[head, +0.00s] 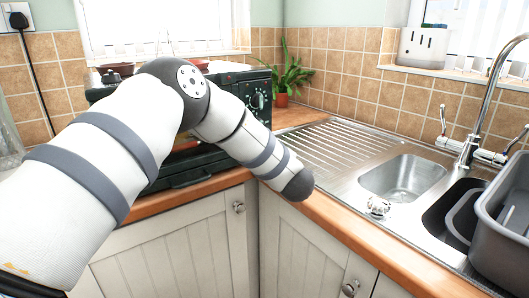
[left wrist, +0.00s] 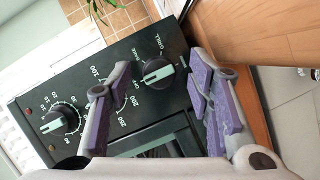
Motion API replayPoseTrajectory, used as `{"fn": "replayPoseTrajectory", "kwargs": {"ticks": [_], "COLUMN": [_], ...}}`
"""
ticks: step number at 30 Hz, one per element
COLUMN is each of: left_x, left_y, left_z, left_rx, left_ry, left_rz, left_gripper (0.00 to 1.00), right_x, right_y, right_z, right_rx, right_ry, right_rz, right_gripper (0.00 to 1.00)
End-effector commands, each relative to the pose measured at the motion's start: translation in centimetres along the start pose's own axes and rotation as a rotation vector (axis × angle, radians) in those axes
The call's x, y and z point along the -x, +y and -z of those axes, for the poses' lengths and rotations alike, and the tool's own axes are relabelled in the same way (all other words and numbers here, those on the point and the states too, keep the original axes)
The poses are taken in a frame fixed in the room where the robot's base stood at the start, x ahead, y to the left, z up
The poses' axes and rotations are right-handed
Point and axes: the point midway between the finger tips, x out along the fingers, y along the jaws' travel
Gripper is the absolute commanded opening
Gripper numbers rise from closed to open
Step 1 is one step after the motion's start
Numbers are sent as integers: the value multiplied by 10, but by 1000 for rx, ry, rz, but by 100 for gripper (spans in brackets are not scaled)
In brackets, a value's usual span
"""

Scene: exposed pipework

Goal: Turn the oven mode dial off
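The dark green oven (head: 178,178) stands in the corner of the counter, partly hidden by my left arm. Its control panel (left wrist: 88,80) fills much of the left wrist view. The mode dial (left wrist: 157,73) is a black knob with a pale grip bar, beside the word GRILL; other mode lettering is partly legible. My left gripper (left wrist: 160,66) is open, with purple-padded fingers on either side of the mode dial in the picture. Contact with the dial cannot be told. The temperature dial is mostly hidden behind one finger. My left gripper is hidden in the head view. My right gripper is out of view.
A timer dial (left wrist: 52,122) sits at the panel's other end. A potted plant (head: 284,82) stands beside the oven. The wooden counter edge (head: 345,229) and the steel sink (head: 402,178) with a grey basin (head: 503,235) lie to the right.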

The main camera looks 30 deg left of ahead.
Motion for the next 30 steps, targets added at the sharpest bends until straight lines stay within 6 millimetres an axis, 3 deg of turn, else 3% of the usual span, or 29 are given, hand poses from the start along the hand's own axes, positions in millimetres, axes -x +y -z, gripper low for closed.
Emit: {"fn": "replayPoseTrajectory", "kwargs": {"ticks": [5, 15, 18, 22, 30], "left_x": [8, 94, 110, 120, 120], "left_y": [1, 1, 0, 0, 0], "left_z": [0, -1, 0, 0, 0], "left_rx": [0, -2, 0, -1, 0], "left_ry": [-1, -4, -2, 0, 1], "left_rz": [-2, -3, -1, -1, 0], "left_gripper": [47, 47, 47, 47, 47], "right_x": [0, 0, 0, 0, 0], "right_y": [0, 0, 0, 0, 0], "right_z": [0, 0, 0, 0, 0], "right_rx": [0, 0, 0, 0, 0], "right_ry": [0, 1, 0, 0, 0], "right_rz": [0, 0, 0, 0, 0], "right_gripper": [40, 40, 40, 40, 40]}}
